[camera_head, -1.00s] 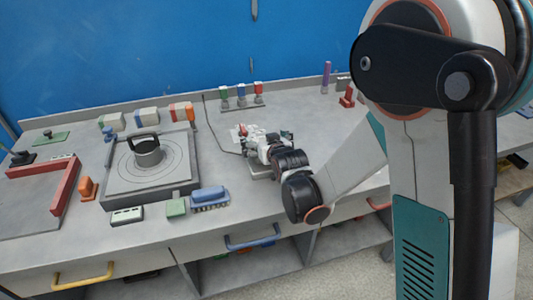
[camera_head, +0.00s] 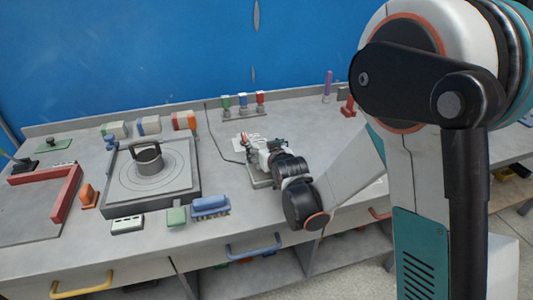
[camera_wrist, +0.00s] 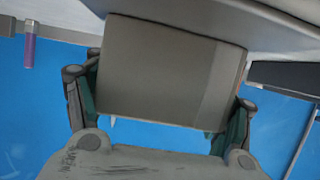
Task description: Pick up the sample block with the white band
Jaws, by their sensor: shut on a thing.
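In the wrist view a grey-brown block (camera_wrist: 155,70) with a slightly paler band along its right side fills the space between my fingers. My gripper (camera_wrist: 160,110) is shut on it, with one dark green-padded finger at each side. In the head view my gripper (camera_head: 257,147) is over the middle of the bench, just above a grey plate (camera_head: 256,178). The held block is mostly hidden there by the gripper, and I cannot tell whether it touches anything beneath.
A dark square tray (camera_head: 150,205) with a handled round weight (camera_head: 148,160) stands left of my gripper. A blue brush (camera_head: 210,204) and a green block (camera_head: 176,216) lie in front. Banded blocks (camera_head: 149,125) and a rack of coloured-topped items (camera_head: 243,103) stand behind.

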